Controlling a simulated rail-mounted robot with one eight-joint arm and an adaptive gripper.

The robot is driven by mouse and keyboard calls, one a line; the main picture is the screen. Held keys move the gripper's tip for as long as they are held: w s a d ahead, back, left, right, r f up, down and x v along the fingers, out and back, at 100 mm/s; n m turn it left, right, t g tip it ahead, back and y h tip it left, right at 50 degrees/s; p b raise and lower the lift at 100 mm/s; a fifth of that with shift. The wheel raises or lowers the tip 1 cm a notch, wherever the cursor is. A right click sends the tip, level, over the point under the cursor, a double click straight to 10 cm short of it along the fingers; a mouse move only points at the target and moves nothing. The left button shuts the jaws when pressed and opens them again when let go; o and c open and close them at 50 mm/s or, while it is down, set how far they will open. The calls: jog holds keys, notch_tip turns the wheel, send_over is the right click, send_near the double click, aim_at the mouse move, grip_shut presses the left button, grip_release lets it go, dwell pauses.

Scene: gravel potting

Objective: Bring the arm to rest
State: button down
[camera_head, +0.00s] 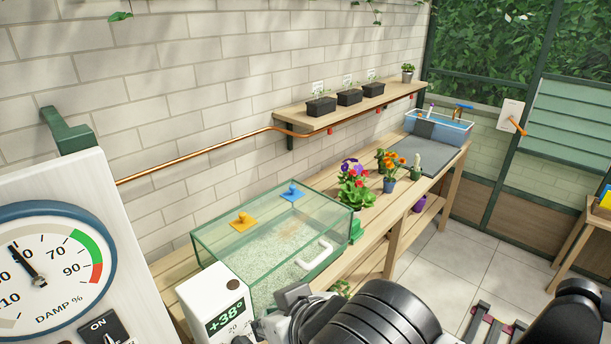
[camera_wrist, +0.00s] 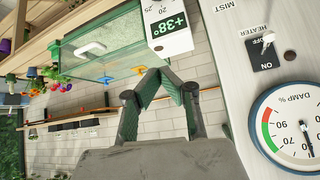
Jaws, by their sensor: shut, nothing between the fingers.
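In the wrist view my gripper (camera_wrist: 158,76) is shut, with its fingertips meeting and nothing between them. It hangs in free space, apart from any object. Behind it are the glass tank and the white thermometer box (camera_wrist: 168,24), which reads +38°. In the head view my dark arm links fill the bottom edge.
A glass tank (camera_head: 225,258) with blue and yellow knobs stands on the wooden bench (camera_head: 400,222). A white panel with a damp gauge (camera_head: 45,275) is at the left. Potted flowers (camera_head: 355,192) and a blue water basin (camera_head: 440,125) stand further along. A wall shelf (camera_head: 300,116) holds black planters.

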jog(key=w+d+f+m+h+b, duration=0.1)
jog(key=d+f+m+b, duration=0.1)
jog(key=d, duration=0.6)
jog(key=w+d+f+m+h+b, duration=0.1)
jog(key=w+d+f+m+h, duration=0.1)
jog(key=d, duration=0.6)
jog(key=w+d+f+m+h+b, duration=0.2)
jog(key=d+f, duration=0.1)
jog(key=d, duration=0.5)
jog(key=shift+d+f+b, duration=0.3)
jog(key=shift+d+f, duration=0.1)
jog(key=c, duration=2.4)
grip_release()
jog(key=shift+w, duration=0.1)
jog(key=shift+c, duration=0.2)
